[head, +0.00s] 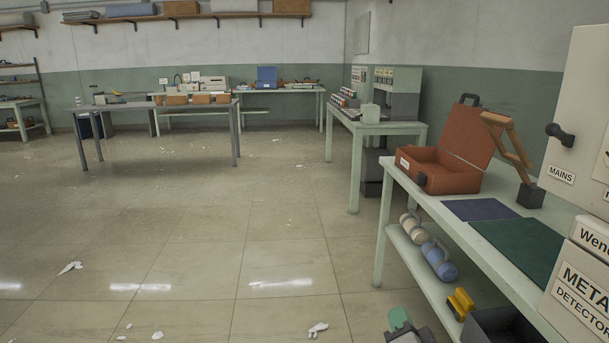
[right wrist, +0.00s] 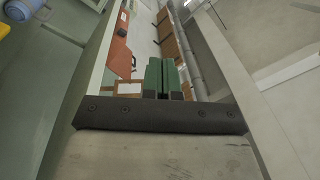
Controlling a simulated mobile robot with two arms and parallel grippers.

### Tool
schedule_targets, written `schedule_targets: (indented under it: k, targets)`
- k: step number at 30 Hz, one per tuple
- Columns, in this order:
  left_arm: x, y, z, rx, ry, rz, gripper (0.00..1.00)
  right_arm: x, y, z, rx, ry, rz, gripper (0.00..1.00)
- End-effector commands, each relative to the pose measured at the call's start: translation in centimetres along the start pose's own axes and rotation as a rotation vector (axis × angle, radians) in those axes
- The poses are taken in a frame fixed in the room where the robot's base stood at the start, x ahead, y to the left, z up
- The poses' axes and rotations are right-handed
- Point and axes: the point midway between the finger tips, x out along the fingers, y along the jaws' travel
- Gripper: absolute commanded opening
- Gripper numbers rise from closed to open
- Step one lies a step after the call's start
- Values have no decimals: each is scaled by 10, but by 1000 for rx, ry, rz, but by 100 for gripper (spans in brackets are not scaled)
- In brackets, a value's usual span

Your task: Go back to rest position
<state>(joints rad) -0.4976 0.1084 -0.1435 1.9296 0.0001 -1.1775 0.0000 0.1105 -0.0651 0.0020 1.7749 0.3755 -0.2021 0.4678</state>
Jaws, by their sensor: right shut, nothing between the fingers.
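My right gripper (head: 399,318) shows at the bottom edge of the head view, as a green finger part above a pale grey body. It is in front of the pale green bench on the right, and the rest of it is cut off by the frame. In the right wrist view its two green fingers (right wrist: 166,72) lie side by side, shut with nothing between them. My left gripper is not in view.
The pale bench (head: 408,186) on the right holds an open orange case (head: 440,178), a dark blue mat (head: 480,209) and a green mat (head: 520,247). A metal detector box (head: 580,292) stands at far right. Open floor (head: 190,230), with scattered white scraps, lies left.

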Motion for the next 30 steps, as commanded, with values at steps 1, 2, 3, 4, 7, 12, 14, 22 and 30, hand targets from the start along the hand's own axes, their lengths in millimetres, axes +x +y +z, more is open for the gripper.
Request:
schedule_targets:
  k: [1, 2, 3, 4, 7, 12, 14, 22, 30]
  targets:
    - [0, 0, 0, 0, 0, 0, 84, -21, 24, 27, -83, -111, 71, 0]
    - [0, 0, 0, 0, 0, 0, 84, -33, 36, 42, -134, -179, 110, 0]
    - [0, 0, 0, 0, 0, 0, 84, -51, 53, 60, -200, -269, 159, 0]
    - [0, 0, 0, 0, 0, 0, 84, -66, 65, 74, -248, -337, 195, 0]
    - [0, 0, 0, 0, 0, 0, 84, -121, 102, 112, -398, -566, 303, 0]
    - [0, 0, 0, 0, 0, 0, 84, -209, 145, 149, -587, -894, 432, 0]
    - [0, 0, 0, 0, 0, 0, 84, -236, 156, 156, -634, -988, 463, 0]
    - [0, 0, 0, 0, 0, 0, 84, -338, 182, 169, -790, -1338, 561, 0]
    - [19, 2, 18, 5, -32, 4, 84, -370, 201, 182, -810, -1431, 584, 0]
